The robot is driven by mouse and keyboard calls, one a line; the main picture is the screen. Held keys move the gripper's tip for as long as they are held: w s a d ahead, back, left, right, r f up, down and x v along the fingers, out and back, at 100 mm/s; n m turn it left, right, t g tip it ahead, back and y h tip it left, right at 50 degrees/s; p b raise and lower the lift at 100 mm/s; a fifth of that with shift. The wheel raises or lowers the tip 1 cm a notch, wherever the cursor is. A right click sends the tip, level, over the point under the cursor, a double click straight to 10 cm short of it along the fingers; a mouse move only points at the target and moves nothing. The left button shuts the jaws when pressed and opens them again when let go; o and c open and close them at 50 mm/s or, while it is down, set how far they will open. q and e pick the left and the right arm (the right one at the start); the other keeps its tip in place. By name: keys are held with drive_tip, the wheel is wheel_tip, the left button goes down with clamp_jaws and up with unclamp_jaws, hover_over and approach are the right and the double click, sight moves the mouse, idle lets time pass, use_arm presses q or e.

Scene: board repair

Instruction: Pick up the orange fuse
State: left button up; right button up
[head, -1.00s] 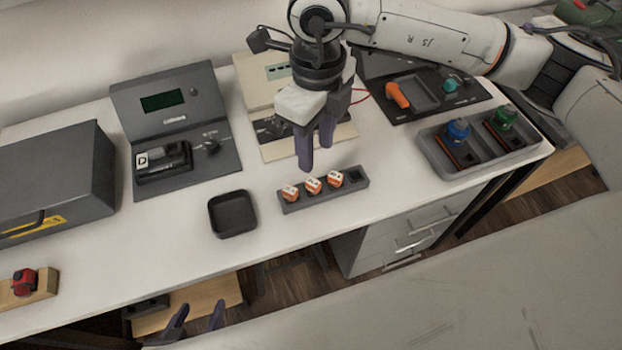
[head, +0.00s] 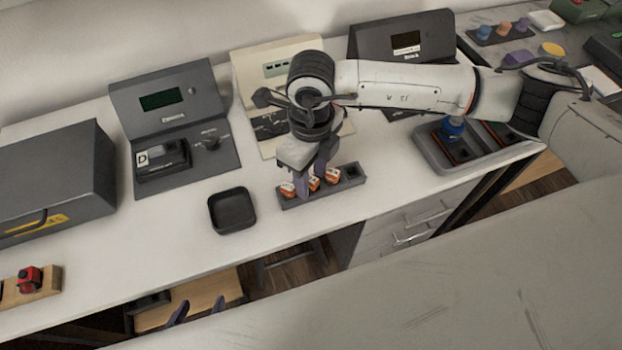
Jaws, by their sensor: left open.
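Orange-and-white fuses sit in a grey rack (head: 350,182) on the white bench: a left fuse (head: 288,189), a middle fuse (head: 313,184) and a right fuse (head: 332,174). The slot at the rack's right end is empty. My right gripper (head: 311,186) points down at the rack, its purple fingers low around the middle fuse. The near finger partly hides the fuses, and I cannot tell whether the fingers touch one. My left gripper (head: 199,311) is open and empty at the bottom edge of the view, below the bench front.
An empty black tray (head: 232,211) lies left of the rack. Behind stand a dark tester (head: 172,110) and a cream device (head: 250,72). A grey tray (head: 430,158) with a blue knobbed part (head: 452,130) is at right. A red part (head: 29,279) sits at far left.

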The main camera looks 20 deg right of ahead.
sight(311, 178)
clamp_jaws()
wheel_tip(311, 178, up, 10)
drive_tip(key=shift+b, duration=0.45)
